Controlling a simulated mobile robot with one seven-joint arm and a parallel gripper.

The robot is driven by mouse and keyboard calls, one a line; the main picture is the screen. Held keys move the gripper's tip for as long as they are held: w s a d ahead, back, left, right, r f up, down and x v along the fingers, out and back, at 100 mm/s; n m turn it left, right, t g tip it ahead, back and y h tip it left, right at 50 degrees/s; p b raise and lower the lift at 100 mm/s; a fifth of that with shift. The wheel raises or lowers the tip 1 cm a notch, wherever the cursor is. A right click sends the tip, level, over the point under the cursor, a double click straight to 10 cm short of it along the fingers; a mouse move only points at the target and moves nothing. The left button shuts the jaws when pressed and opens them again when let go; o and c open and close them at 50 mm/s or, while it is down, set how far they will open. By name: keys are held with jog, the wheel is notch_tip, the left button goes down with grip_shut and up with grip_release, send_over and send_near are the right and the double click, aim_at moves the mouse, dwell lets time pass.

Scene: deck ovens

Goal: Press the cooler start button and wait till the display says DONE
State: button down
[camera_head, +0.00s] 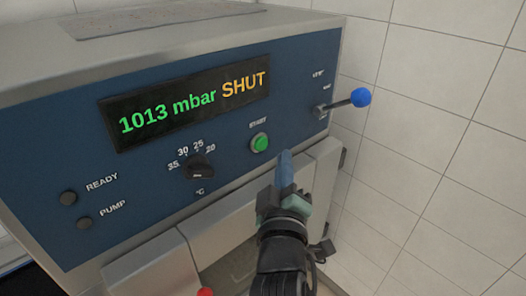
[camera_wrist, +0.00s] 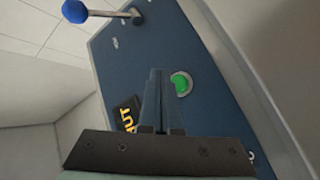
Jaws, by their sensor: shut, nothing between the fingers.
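The cooler's blue control panel (camera_head: 228,140) fills much of the head view. Its green START button (camera_head: 260,143) sits right of the temperature knob; it also shows in the wrist view (camera_wrist: 181,84). The display (camera_head: 185,103) reads "1013 mbar" in green and "SHUT" in orange. My gripper (camera_head: 285,155) is shut and empty, its fingertips just below and right of the button in the head view. In the wrist view my fingers (camera_wrist: 158,75) point at the panel beside the button; I see no contact with the button.
A lever with a blue ball (camera_head: 361,97) sticks out from the panel's right end. A dark knob (camera_head: 200,168) points among temperature marks. READY (camera_head: 68,198) and PUMP (camera_head: 84,223) lamps look dark. A tiled wall (camera_head: 440,130) stands right of the cooler.

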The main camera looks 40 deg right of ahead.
aim_at(267, 140)
jog(key=shift+w+a+b, duration=0.1)
jog(key=shift+w+b, duration=0.25)
jog(key=shift+w, duration=1.05)
dwell(1.0)
jog(key=shift+w, duration=0.45)
jog(key=shift+w+b, duration=0.4)
jog(key=shift+w, duration=0.1)
dwell(0.6)
jog(key=shift+s, duration=0.1)
jog(key=shift+s+p, duration=0.45)
jog(key=shift+s, duration=0.4)
jog(key=shift+s+d+p, duration=0.2)
jog(key=shift+s+p, duration=1)
jog(key=shift+s, duration=1.3)
